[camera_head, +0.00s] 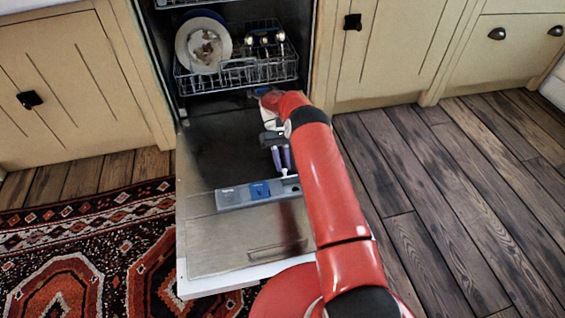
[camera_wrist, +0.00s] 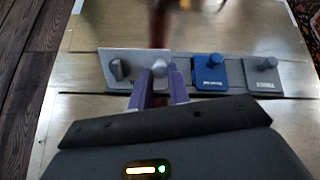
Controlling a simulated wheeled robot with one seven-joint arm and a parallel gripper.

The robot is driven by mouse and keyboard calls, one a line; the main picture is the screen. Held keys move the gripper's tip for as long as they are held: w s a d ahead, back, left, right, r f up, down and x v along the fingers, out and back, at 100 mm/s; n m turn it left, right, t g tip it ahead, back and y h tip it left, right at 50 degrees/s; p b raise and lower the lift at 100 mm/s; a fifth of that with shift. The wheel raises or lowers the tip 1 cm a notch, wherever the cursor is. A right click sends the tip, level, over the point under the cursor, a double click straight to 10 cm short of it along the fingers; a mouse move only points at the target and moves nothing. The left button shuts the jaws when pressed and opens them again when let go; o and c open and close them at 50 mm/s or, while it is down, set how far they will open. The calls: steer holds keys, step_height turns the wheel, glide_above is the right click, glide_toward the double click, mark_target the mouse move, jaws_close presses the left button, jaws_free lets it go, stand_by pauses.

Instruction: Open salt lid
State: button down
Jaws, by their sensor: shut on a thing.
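The salt lid (camera_wrist: 130,62) is the pale panel at the left of the dispenser strip in the wrist view; its label is hidden by my fingers. It is the right panel of the strip in the head view (camera_head: 291,187). My gripper (camera_wrist: 160,78), with purple fingers, is shut on the small grey knob (camera_wrist: 160,68) at the right part of this lid. The lid looks flat and closed. In the head view my gripper (camera_head: 283,172) reaches down to the strip from above.
A blue lid (camera_wrist: 210,74) and a grey lid (camera_wrist: 265,75), each with a knob, sit beside it. A dark turning knob (camera_wrist: 118,68) is left. The open dishwasher door (camera_head: 225,255) lies flat below a rack (camera_head: 250,72) holding dishes. A patterned rug (camera_head: 80,260) lies left.

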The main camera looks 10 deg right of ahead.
steer(key=c, duration=1.3)
jaws_free()
steer(key=shift+r, duration=0.1)
step_height(320, 180, up, 20)
steer(key=p, duration=1.2)
